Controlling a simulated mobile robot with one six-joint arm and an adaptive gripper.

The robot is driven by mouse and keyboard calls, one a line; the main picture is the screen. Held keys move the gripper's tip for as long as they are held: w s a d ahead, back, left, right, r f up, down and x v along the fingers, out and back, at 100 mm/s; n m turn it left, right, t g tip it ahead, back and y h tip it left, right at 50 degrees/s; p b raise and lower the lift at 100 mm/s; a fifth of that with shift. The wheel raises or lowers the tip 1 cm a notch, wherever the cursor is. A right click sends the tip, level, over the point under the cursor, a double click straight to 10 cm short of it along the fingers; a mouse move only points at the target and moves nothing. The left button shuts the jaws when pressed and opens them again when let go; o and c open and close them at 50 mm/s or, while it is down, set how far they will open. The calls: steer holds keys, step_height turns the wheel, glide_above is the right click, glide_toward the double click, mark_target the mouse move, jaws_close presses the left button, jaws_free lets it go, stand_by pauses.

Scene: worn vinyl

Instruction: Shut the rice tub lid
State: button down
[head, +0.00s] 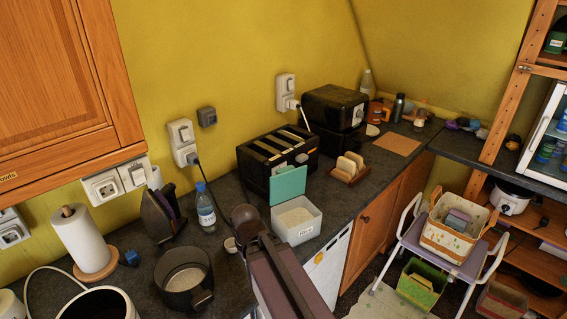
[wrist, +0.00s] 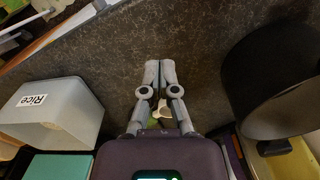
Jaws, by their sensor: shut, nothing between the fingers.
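The rice tub (head: 297,226) is a pale, see-through box with white rice inside, standing on the dark counter. Its teal lid (head: 288,185) stands open, raised at the tub's back edge. In the wrist view the tub (wrist: 62,98) is at left with its "Rice" label, and part of the teal lid (wrist: 62,166) shows at the lower left. My gripper (wrist: 160,72) is shut and empty, with its fingertips together over bare counter, apart from the tub and to its side.
A black toaster (head: 276,155) stands behind the lid, a toast rack (head: 348,168) to the right.

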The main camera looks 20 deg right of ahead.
steer(key=w+d+r+n+t+p, duration=0.1)
steer(key=w+d+r+t+p, duration=0.3)
steer(key=w+d+r+p, duration=1.8)
steer(key=w+r, duration=0.2)
steer(key=w, duration=0.1)
steer(key=shift+w, duration=0.2)
steer(key=shift+f, duration=0.25)
steer(key=b, duration=0.9)
glide_above(286, 183)
steer(key=w, duration=0.5)
step_height(286, 183, down, 9)
steer(key=shift+d, duration=0.35)
steer(key=shift+d, duration=0.1)
steer(key=shift+s+t, duration=0.1)
steer(key=shift+t, duration=0.2)
